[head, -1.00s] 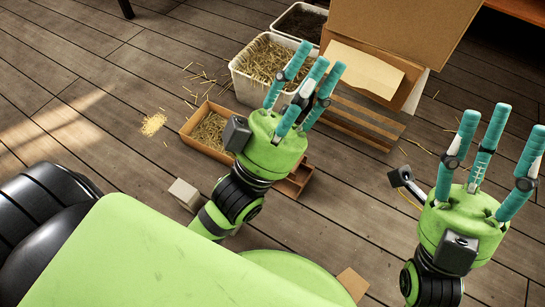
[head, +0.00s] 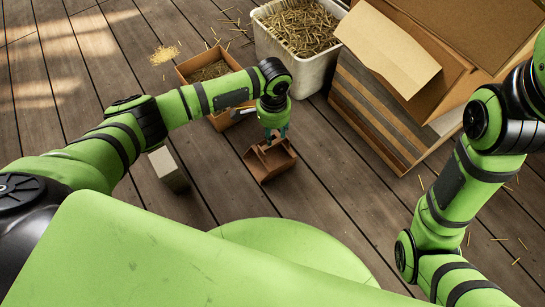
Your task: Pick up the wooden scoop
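The wooden scoop (head: 270,164) is a reddish-brown, box-like piece on the plank floor, just below centre in the head view. My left gripper (head: 274,136) points down at the scoop's far side.
A cardboard box (head: 210,75) with straw stands behind my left forearm. A white bin (head: 322,72) of straw is at the back. A large striped box (head: 375,120) with open cardboard flaps stands right of the scoop. A pale block (head: 168,168) lies left. Floor in front of the scoop is clear.

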